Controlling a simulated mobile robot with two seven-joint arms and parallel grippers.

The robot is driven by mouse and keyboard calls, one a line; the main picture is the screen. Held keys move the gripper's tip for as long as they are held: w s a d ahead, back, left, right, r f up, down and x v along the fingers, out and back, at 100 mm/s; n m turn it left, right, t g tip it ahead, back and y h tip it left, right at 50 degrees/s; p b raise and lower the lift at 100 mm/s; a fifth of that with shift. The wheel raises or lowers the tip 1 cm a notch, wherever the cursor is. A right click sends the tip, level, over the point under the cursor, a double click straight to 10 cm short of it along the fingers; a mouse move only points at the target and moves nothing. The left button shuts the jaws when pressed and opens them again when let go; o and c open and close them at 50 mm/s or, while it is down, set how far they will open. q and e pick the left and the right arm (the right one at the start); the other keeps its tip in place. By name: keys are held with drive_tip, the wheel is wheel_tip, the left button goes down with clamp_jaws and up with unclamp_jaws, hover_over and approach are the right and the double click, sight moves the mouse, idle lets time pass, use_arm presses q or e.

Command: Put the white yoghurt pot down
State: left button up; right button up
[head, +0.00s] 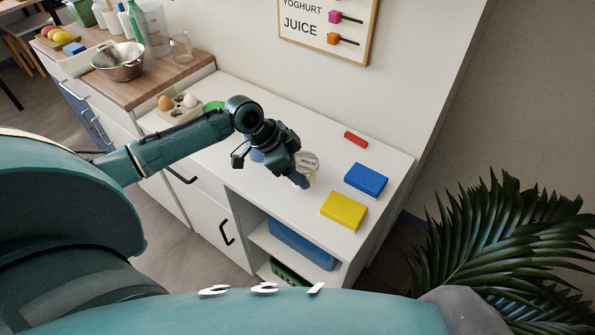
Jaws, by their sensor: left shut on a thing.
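The white yoghurt pot (309,161) is above or on the white countertop (330,150), right of centre in the head view. I cannot tell whether its base touches the surface. My left gripper (301,178) reaches in from the left and is shut on the pot. The gripper's dark body hides the pot's left side, and only its pale rim and right side show. My right gripper is not in view.
A blue block (366,179), a yellow block (344,210) and a small red block (356,139) lie right of the pot. An egg holder (180,110) and a green round thing (213,106) stand left. A metal colander (119,61) sits on the wooden top.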

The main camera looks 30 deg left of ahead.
use_arm(q)
drive_tip(key=shift+f, duration=1.5)
drive_tip(key=o, duration=1.1)
drive_tip(key=shift+r, duration=0.25)
drive_tip(key=v, duration=1.1)
drive_tip(key=shift+s+a+r, duration=0.2)
drive_tip(key=shift+r, duration=0.1)
drive_tip(key=shift+a, duration=0.1)
